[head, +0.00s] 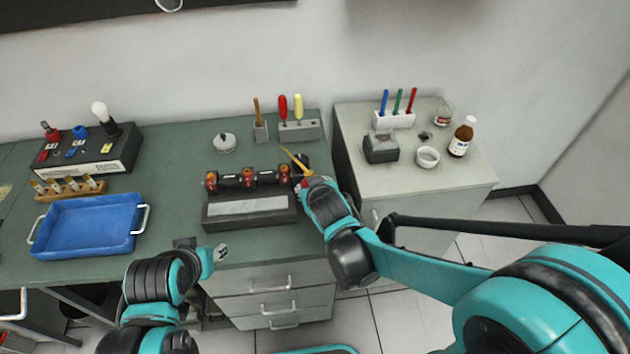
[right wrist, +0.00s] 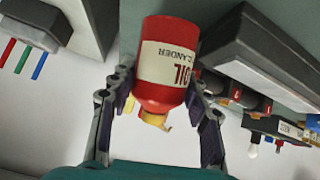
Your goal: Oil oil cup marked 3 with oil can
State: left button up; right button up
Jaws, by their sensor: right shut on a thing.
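My right gripper (head: 303,183) is shut on the red oil can, at the right end of the black oil-cup unit (head: 222,217). In the right wrist view the oil can (right wrist: 165,62) sits between the fingers, its cream label reading OIL; its yellow spout (head: 293,158) points up and left in the head view. The unit carries a row of dark cups with amber and red parts: a left one (head: 211,180), a middle one (head: 248,177) and a right one (head: 284,173).
A blue tray (head: 88,252) and a wooden vial rack (head: 70,190) lie left. A switch box (head: 85,155) stands behind them. A screwdriver stand (head: 300,131) and round lidded pot (head: 224,143) are behind the unit. A side cabinet (head: 455,180) holds pens, a bottle and a white bowl.

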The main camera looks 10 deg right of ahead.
jog(key=r+g+h+p, duration=0.1)
jog(key=p, duration=0.1)
jog(key=r+g+p, duration=0.1)
jog(key=g+p, duration=0.1)
jog(key=r+n+g+h+p, duration=0.1)
jog(key=p, duration=0.1)
jog(key=shift+s+d+r+h, duration=0.2)
jog(key=shift+s+d+h, duration=0.1)
jog(key=shift+s, duration=0.1)
notch_tip(320, 180, down, 2)
jog(key=shift+f+b, duration=0.25)
jog(key=shift+b, duration=0.8)
jog(key=shift+f+b, duration=0.5)
jog(key=shift+f, duration=0.05)
jog(key=shift+s+f, duration=0.1)
jog(key=shift+f, duration=0.05)
jog(key=shift+r, duration=0.2)
jog(key=shift+r+p, duration=1.5)
jog(key=shift+r, duration=0.4)
jog(key=shift+d, duration=0.1)
